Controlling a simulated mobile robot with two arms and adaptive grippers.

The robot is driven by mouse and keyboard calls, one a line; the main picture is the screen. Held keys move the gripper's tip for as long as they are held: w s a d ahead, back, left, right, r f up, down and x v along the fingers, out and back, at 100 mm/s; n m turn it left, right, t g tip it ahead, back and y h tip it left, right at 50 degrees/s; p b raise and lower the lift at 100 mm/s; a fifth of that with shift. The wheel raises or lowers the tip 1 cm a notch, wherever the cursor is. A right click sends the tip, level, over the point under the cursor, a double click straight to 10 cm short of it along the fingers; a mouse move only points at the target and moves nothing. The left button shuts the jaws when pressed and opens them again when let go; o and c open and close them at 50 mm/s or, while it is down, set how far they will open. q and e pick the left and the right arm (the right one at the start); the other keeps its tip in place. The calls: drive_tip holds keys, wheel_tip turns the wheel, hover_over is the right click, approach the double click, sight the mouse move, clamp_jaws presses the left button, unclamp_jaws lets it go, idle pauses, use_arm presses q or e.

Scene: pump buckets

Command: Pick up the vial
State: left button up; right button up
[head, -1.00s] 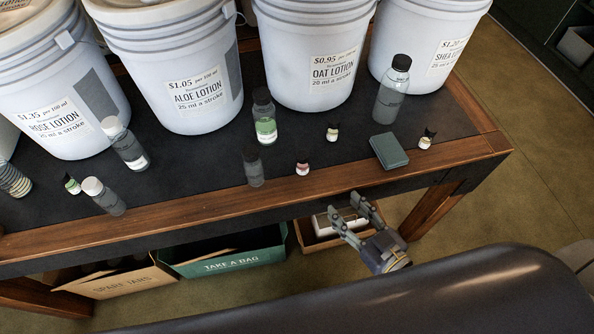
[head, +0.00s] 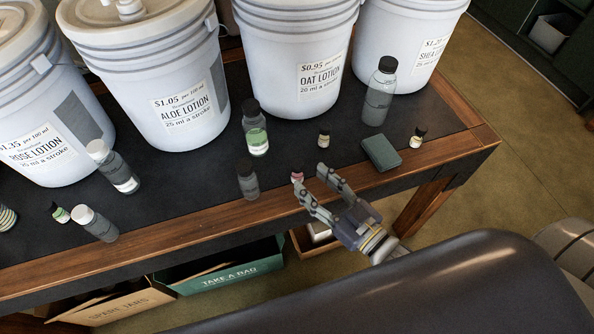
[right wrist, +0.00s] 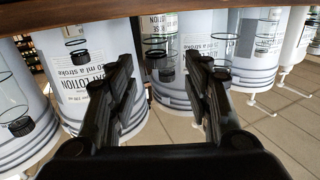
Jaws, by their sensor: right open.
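Several small dark-capped vials stand on the black tabletop. The red-labelled vial (head: 297,176) is near the front edge, its lower part close to or behind my right gripper's left finger. Another vial (head: 324,138) stands farther back, one (head: 417,137) at the right, and a green-labelled one (head: 61,214) at the far left. My right gripper (head: 310,179) is open and empty at the table's front edge, fingers spread toward the red-labelled vial. My left gripper is out of view.
Large lotion buckets (head: 155,75) line the back. A dark bottle (head: 247,180) stands left of my right gripper, a green-labelled bottle (head: 256,135) behind it. A dark green box (head: 381,152) lies to the right. The wooden table rim (head: 160,240) runs along the front.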

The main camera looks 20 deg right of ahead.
sight(301, 168)
drive_tip(key=shift+x, duration=0.8)
drive_tip(key=shift+w+a+r, duration=0.1)
drive_tip(key=shift+w+r, duration=0.05)
drive_tip(key=shift+w, duration=0.3)
drive_tip(key=p+x, duration=0.1)
drive_tip(key=x, duration=0.3)
drive_tip(key=shift+w, duration=0.2)
clamp_jaws()
